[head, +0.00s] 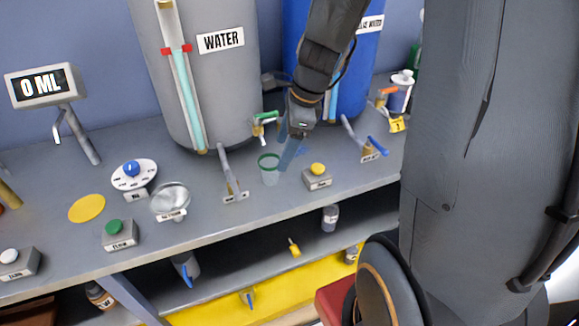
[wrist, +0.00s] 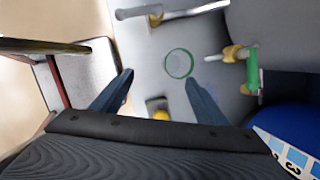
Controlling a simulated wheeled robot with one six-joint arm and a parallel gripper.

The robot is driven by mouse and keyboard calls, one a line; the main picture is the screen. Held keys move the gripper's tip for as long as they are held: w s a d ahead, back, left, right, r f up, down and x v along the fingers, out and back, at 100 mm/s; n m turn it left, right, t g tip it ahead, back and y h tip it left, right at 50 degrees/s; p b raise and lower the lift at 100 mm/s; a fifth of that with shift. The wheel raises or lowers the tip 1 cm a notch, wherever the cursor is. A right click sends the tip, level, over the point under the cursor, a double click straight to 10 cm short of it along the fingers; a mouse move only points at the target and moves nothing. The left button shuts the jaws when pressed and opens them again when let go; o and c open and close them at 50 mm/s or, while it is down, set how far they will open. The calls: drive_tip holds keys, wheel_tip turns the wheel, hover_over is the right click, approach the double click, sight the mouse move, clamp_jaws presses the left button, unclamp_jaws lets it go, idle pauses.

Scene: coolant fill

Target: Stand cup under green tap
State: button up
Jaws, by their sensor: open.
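A clear cup with a green rim (head: 269,170) stands upright on the bench, in front of the grey water tank; it also shows in the wrist view (wrist: 179,65). The green tap (head: 264,118) juts from the tank's front, above and behind the cup. In the wrist view the tap (wrist: 252,72) is right of the cup, and its spout appears to end short of the rim. My gripper (wrist: 158,82) is open, one finger on each side below the cup in that view, not closed on it. In the head view my gripper (head: 286,150) hangs just right of the cup.
A button box with a yellow button (head: 317,173) stands close right of the cup. A blue tank (head: 362,60) with a blue-handled tap (head: 378,146) is at right. The bench's front edge is near.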

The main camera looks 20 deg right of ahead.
drive_tip(key=s+a+n+h, duration=0.1)
drive_tip(key=s+n, duration=0.4)
drive_tip(key=n, duration=0.6)
drive_tip(key=s+a+n+g+h, duration=0.1)
drive_tip(key=s+n, duration=0.5)
drive_tip(key=n, duration=0.4)
drive_tip(key=shift+f+n+h, duration=0.3)
drive_tip(key=shift+f+n, duration=0.1)
drive_tip(key=shift+f, duration=0.05)
